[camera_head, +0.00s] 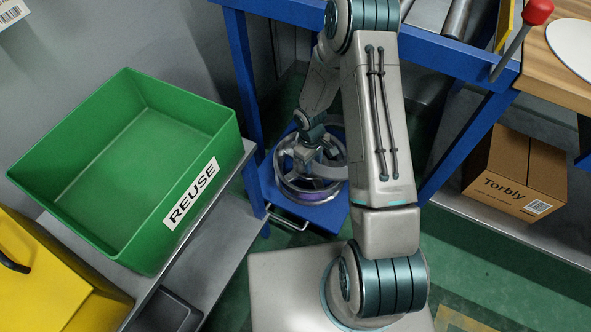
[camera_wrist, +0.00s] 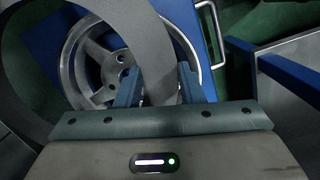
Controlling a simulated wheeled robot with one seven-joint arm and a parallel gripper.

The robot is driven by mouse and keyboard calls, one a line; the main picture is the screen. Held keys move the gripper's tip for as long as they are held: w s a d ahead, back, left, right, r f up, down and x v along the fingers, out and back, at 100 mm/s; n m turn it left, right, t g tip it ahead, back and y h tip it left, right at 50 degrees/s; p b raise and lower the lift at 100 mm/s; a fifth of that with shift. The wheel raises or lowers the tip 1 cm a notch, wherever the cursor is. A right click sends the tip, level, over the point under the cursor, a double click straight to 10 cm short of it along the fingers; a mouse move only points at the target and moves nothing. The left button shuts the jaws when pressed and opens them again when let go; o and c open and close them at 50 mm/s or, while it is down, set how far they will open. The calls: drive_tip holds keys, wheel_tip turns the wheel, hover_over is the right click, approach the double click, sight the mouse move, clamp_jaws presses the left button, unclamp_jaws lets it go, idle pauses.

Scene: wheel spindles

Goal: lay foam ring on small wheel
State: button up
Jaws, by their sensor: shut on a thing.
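My gripper (camera_wrist: 158,88) is shut on a flat grey foam ring (camera_wrist: 155,40), with one finger on each side of its band. The ring's band sweeps across the wrist view from the upper left to between the fingers. A silver spoked wheel (camera_wrist: 88,68) lies beyond the ring and is partly covered by it. In the head view, my gripper (camera_head: 309,150) is low over the wheel (camera_head: 298,190), which shows a purple band near its base. I cannot tell whether the ring touches the wheel.
The wheel is on a blue platform (camera_head: 332,216) with a metal handle, between blue frame legs. A green REUSE bin (camera_head: 95,165) and a yellow container (camera_head: 50,275) stand at the left. A cardboard box (camera_head: 515,172) sits on a low shelf at the right.

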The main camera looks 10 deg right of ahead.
drive_tip(key=w+a+f+b, duration=0.2)
drive_tip(key=a+f, duration=0.3)
drive_tip(key=a, duration=0.2)
drive_tip(key=shift+a, duration=0.25)
wheel_tip(320, 180, down, 4)
drive_tip(key=shift+r+b, duration=0.1)
drive_tip(key=shift+b, duration=1.15)
drive_tip(key=shift+s, duration=0.1)
drive_tip(key=shift+c, duration=0.4)
drive_tip(key=o, duration=1.1)
drive_tip(key=shift+c, duration=0.2)
drive_tip(key=shift+r, duration=0.1)
